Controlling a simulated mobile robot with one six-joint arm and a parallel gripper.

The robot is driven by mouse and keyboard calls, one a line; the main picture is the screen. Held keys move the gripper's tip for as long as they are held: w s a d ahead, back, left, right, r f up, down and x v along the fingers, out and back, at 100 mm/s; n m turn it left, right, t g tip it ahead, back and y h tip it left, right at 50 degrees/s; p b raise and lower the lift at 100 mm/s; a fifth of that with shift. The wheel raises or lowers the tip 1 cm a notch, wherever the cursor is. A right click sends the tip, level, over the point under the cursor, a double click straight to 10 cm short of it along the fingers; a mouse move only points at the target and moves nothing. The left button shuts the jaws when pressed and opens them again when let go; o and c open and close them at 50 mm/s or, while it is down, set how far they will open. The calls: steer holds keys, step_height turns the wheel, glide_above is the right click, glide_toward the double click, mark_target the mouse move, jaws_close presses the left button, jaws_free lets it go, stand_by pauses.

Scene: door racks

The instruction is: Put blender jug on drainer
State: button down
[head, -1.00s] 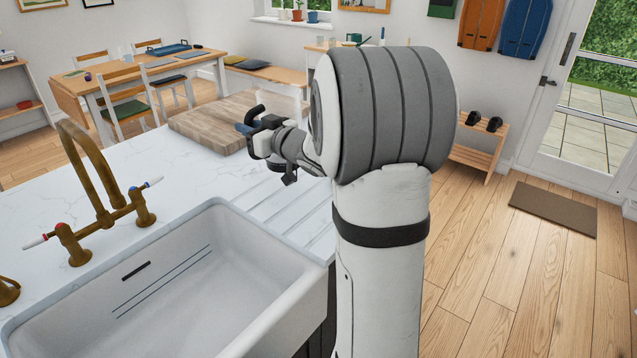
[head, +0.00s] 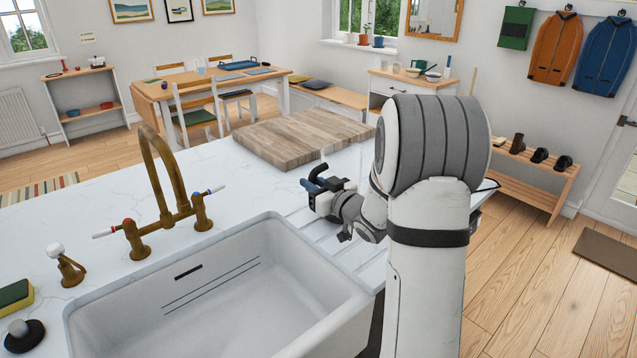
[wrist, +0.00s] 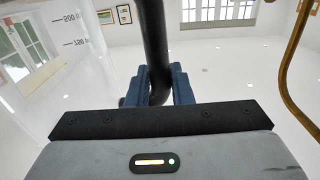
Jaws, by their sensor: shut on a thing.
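My gripper (head: 316,187) is over the counter just behind the right end of the sink. In the wrist view its blue fingers (wrist: 160,88) are shut on the black handle of the blender jug (wrist: 75,65). The jug is clear, with measuring marks on its wall at the left of the wrist view. In the head view the dark handle shows at the gripper, but the clear body is hard to make out. I cannot tell whether its base touches the counter. The drainer (head: 338,252), grooves in the white worktop right of the sink, is partly hidden by my arm.
The white sink (head: 215,290) lies in front, with a brass tap (head: 165,185) behind it. The tap also shows at the right of the wrist view (wrist: 288,85). A wooden board (head: 300,135) lies behind my gripper. A sponge (head: 14,298) is at the far left.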

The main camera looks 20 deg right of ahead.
steer(key=shift+r, duration=0.1)
steer(key=shift+f+b, duration=0.3)
steer(key=shift+f, duration=0.05)
steer(key=c, duration=1.3)
jaws_free()
steer(key=shift+r, duration=0.1)
